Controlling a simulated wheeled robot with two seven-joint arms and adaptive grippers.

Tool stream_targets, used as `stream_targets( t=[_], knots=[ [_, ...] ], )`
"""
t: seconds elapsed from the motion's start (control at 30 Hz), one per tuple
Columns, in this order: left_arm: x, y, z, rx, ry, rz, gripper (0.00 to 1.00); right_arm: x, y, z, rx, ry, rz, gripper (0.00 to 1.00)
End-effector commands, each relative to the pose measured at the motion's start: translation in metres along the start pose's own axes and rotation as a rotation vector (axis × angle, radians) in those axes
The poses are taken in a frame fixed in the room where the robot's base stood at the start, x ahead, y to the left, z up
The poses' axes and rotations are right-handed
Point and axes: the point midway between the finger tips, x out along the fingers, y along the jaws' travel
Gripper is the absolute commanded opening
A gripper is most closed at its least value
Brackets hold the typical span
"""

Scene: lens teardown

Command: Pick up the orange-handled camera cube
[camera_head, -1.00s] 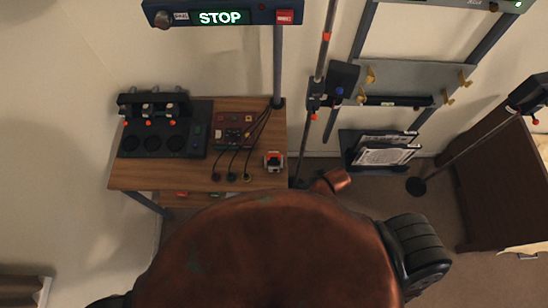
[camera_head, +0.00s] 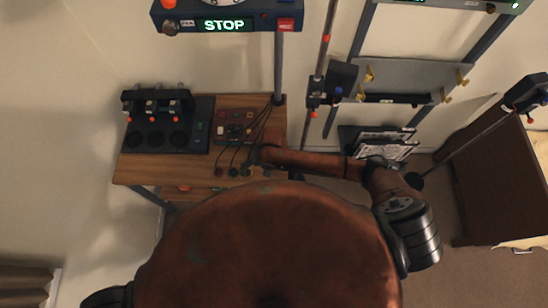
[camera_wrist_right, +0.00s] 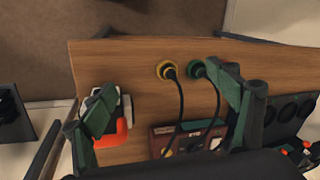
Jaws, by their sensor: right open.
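The camera cube (camera_wrist_right: 125,118), white with an orange handle part, sits on the wooden table near its edge in the right wrist view. The left one of my right gripper's (camera_wrist_right: 167,95) green-tipped fingers overlaps it and hides part of it. The fingers are wide apart with nothing held between them; I cannot tell whether that finger touches the cube. In the head view my right arm reaches left across the table's right edge, the gripper (camera_head: 258,160) is small and dark there, and the cube is hidden. My left gripper is out of view.
A yellow plug (camera_wrist_right: 166,70) and a green plug (camera_wrist_right: 197,68) with black cables lie between the fingers. A red control box (camera_head: 235,127) and a black station with orange-tipped parts (camera_head: 156,125) stand on the table (camera_head: 140,171). A post (camera_head: 279,70) rises behind.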

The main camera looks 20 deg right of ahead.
Motion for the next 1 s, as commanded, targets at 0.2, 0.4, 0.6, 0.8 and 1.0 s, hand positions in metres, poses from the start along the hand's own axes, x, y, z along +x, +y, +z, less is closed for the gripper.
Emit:
stream_targets(
  t=[0.2, 0.4, 0.6, 0.8, 1.0],
  knots=[
    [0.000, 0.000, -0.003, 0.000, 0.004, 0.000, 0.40, -0.001, 0.068, -0.045, 0.204, -0.019, 0.185, 0.81],
    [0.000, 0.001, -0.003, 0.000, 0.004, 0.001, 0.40, -0.006, 0.099, -0.063, 0.309, -0.008, 0.254, 0.81],
    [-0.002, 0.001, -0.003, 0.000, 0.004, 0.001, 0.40, 0.011, 0.105, -0.064, 0.322, -0.008, 0.259, 0.81],
    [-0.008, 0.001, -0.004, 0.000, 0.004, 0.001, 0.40, 0.031, 0.107, -0.065, 0.319, -0.007, 0.259, 0.81],
    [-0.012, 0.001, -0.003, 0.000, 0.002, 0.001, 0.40, 0.059, 0.112, -0.064, 0.320, -0.008, 0.259, 0.81]
  ],
)
